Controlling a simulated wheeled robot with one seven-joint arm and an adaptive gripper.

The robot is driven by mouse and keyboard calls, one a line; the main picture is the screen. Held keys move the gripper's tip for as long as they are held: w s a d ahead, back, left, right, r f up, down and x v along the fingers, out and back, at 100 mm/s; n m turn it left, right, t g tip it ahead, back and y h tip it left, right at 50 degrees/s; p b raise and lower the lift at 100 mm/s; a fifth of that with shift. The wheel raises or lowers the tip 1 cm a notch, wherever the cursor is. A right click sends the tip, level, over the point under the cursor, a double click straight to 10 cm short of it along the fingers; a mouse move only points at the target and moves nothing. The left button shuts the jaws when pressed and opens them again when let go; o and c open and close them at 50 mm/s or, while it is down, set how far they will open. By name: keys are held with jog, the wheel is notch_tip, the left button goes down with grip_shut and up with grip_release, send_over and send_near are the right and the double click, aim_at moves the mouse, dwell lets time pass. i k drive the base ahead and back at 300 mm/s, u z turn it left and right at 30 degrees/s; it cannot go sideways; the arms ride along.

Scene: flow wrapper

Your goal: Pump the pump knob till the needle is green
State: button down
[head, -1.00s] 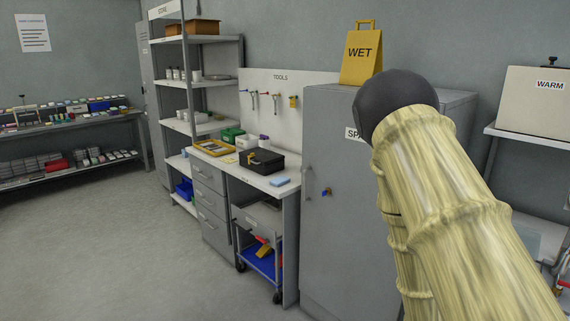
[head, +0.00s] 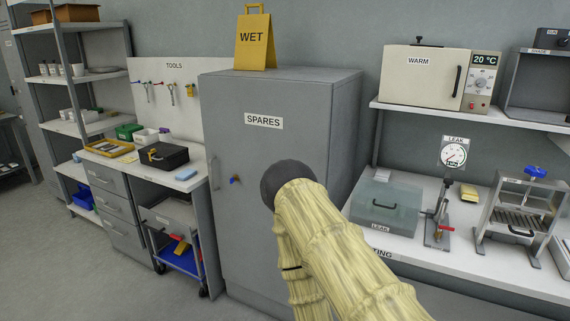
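A round white gauge (head: 453,154) under a LEAK sign hangs on the wall above the right-hand bench. Its needle is too small to read surely against the coloured marks. Below it stands a small metal hand pump (head: 437,222) with a dark knob (head: 448,181) on top and a red part low at its side. A clear-lidded leak box (head: 385,207) sits just left of the pump. My sleeved arm with its dark rounded joint rises in the lower middle, left of the bench. My gripper is not in view.
A grey SPARES cabinet (head: 262,145) stands left of the bench (head: 480,262). A yellow block (head: 468,192) and a press frame with a blue handle (head: 518,214) stand right of the pump. A shelf (head: 480,117) with the WARM oven (head: 430,77) overhangs the bench.

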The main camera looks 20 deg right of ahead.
aim_at(448, 182)
jog(key=z, duration=1.75)
jog(key=k, duration=1.3)
jog(key=u, duration=0.95)
jog(key=i, duration=1.6)
jog(key=z, duration=0.2)
